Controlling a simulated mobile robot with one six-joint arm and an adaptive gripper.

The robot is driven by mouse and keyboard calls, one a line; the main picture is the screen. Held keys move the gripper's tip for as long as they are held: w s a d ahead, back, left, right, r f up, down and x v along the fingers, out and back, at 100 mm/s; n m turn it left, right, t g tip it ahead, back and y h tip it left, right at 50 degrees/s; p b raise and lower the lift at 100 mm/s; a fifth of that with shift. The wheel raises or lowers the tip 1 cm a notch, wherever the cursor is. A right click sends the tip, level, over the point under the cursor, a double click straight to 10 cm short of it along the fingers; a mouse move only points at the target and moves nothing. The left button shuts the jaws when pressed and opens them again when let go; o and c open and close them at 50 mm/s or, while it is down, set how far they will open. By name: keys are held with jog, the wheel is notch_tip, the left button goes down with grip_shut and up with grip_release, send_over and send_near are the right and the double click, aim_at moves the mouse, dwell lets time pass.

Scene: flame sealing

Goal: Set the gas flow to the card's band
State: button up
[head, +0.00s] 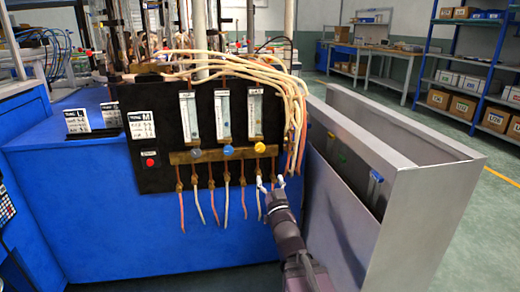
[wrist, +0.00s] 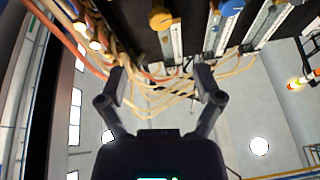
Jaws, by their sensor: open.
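The black gas panel (head: 165,105) carries three upright flow tubes: left (head: 188,117), middle (head: 223,115) and right (head: 255,115). My gripper (head: 270,183) is open and empty, below the bar near the right end. In the wrist view my gripper (wrist: 160,82) has its fingers apart, with the yellow knob (wrist: 161,19) and blue knob (wrist: 231,7) beyond. Float levels are too small to read.
Pale hoses (head: 298,105) hang down the panel's right side, close to my gripper. Hose ends (head: 228,203) dangle under the bar. A grey metal bin (head: 425,215) stands at right. A red button (head: 150,162) and another card (head: 76,121) are at left.

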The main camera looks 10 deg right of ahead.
aim_at(261, 150)
jog(key=p+x, duration=0.5)
jog(key=x, duration=0.8)
jog(key=shift+w+a+r, duration=0.1)
jog(key=shift+w+r, duration=0.05)
jog(key=shift+w, duration=0.15)
jog(key=c, duration=1.2)
